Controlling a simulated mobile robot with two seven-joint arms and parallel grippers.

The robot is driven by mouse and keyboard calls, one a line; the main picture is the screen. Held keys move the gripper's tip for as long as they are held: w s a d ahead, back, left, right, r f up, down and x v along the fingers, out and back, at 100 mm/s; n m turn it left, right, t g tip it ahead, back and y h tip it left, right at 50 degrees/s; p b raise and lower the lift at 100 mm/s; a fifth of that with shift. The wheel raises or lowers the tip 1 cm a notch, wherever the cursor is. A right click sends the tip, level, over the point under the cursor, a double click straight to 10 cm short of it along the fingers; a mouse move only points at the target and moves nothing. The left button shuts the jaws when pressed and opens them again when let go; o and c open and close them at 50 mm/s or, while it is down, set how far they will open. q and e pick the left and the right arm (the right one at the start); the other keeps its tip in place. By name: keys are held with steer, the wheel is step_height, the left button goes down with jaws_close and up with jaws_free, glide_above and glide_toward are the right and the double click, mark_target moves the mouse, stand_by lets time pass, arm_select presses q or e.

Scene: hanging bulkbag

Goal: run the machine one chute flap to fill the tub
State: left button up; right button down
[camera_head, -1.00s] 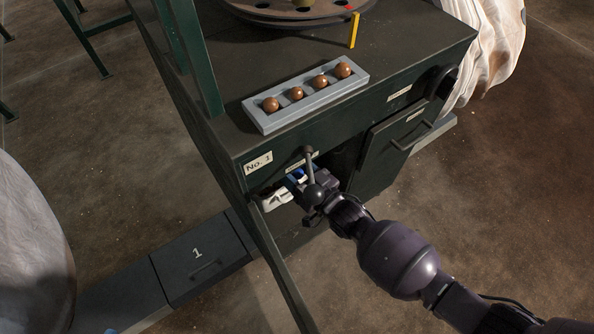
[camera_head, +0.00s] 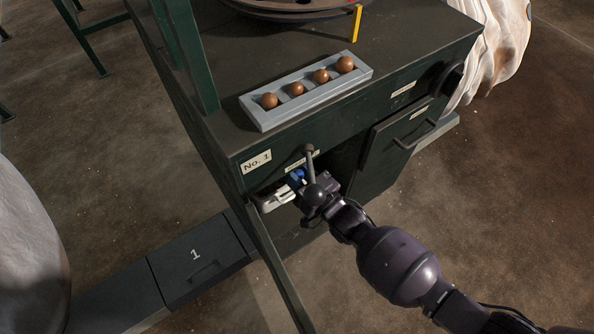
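The machine (camera_head: 420,55) is a dark green cabinet with a "No. 1" label on its near corner. My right gripper (camera_head: 285,192) is at the front opening, behind the lever, with white and blue parts showing. The lever and wrist partly hide its fingers, so I cannot tell what they hold. A front panel with a bar handle (camera_head: 414,138), perhaps the flap, sits to the right. I cannot make out a tub. My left gripper is out of view.
A grey tray (camera_head: 262,122) with several brown balls sits on the machine top, near a round disc (camera_head: 300,12) and a yellow upright (camera_head: 356,24). A dark box marked 1 (camera_head: 195,270) lies on the floor at left. Pale bags (camera_head: 22,235) stand at both sides.

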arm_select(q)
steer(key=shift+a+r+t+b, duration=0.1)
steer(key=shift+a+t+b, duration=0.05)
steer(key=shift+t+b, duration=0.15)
arm_select(e)
steer(key=shift+f+t+y, duration=0.5)
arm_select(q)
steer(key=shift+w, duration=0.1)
arm_select(e)
steer(key=c, duration=0.8)
jaws_free()
arm_select(q)
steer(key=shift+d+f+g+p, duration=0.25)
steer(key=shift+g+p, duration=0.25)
steer(key=shift+p, duration=0.6)
arm_select(e)
steer(key=shift+v, duration=5.45)
steer(key=shift+r, duration=0.1)
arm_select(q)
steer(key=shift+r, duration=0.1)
